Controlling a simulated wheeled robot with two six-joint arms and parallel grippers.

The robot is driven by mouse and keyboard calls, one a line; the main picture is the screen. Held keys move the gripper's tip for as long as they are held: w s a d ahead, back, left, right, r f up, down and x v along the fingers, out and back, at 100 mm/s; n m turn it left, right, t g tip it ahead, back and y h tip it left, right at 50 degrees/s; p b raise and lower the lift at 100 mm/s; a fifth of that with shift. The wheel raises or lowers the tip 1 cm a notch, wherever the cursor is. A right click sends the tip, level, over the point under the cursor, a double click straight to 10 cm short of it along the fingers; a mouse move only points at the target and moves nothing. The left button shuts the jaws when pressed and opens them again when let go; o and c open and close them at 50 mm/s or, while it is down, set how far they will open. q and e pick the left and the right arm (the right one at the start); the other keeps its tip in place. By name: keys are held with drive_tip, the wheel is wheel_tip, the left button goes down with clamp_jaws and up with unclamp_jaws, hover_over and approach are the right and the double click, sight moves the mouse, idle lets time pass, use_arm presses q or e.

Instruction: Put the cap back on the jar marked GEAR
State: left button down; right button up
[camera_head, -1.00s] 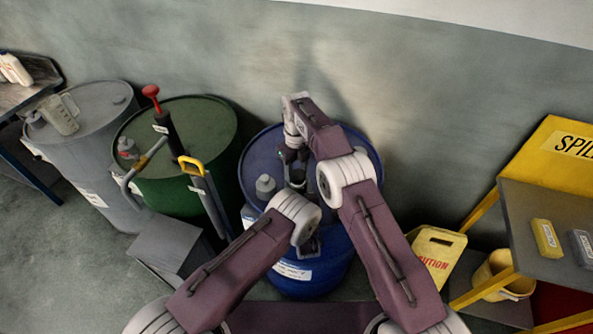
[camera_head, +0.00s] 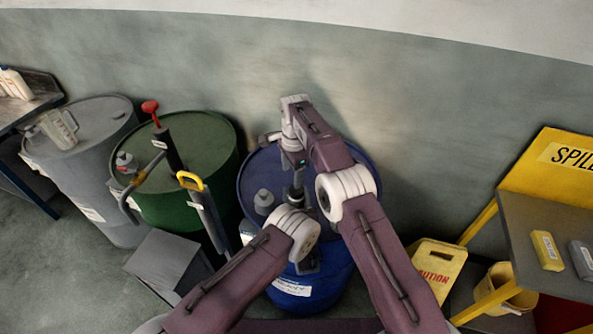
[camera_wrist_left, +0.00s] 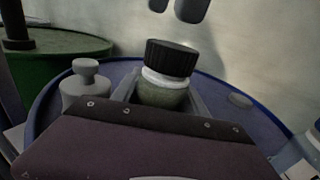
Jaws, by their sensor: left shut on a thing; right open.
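A jar (camera_wrist_left: 163,94) with greenish contents and a white neck ring stands between the fingers of my left gripper (camera_wrist_left: 165,100) in the left wrist view. My left gripper is shut on it. The ribbed black cap (camera_wrist_left: 171,58) sits on top of the jar's neck and looks slightly tilted in this view. My right gripper (camera_wrist_left: 174,16) is open and empty, its two fingertips apart above the cap. In the head view my right gripper (camera_head: 297,172) points down over the blue drum (camera_head: 362,174). There my left gripper is mostly hidden by its arm. No marking on the jar is readable.
A grey stoppered bottle (camera_head: 264,201) stands on the blue drum, left of the jar. A green drum (camera_head: 210,137) with a red-handled pump (camera_head: 151,108) and a grey drum (camera_head: 95,108) stand further left. A yellow caution sign (camera_head: 436,267) and shelf stand at right. The wall is close behind.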

drive_tip(key=n, duration=0.6)
drive_tip(key=shift+s+d+r+n, duration=0.1)
drive_tip(key=shift+s+r+n, duration=0.1)
drive_tip(key=shift+r+n, duration=0.15)
drive_tip(key=n, duration=0.3)
drive_tip(key=shift+s+d+r+n, duration=0.1)
drive_tip(key=shift+n, duration=0.25)
drive_tip(key=n, duration=0.6)
drive_tip(key=shift+s+d+r, duration=0.1)
drive_tip(key=shift+s+r, duration=0.05)
drive_tip(key=shift+r, duration=0.15)
drive_tip(key=n, duration=0.3)
drive_tip(key=shift+s+r+n, duration=0.15)
drive_tip(key=shift+n, duration=0.25)
drive_tip(key=n, duration=0.6)
drive_tip(key=shift+s+d+r, duration=0.15)
drive_tip(key=shift+r, duration=0.15)
drive_tip(key=n, duration=0.3)
drive_tip(key=shift+s+d+r+n+g, duration=0.1)
drive_tip(key=shift+s+r+n+g, duration=0.05)
drive_tip(key=shift+n+g, duration=0.2)
drive_tip(key=n, duration=0.5)
drive_tip(key=shift+s+d+r+n, duration=0.1)
drive_tip(key=shift+s+r+n, duration=0.05)
drive_tip(key=shift+r+n, duration=0.15)
drive_tip(key=n, duration=0.4)
drive_tip(key=shift+s+r+n, duration=0.1)
drive_tip(key=shift+s+n, duration=0.05)
drive_tip(key=shift+n, duration=0.2)
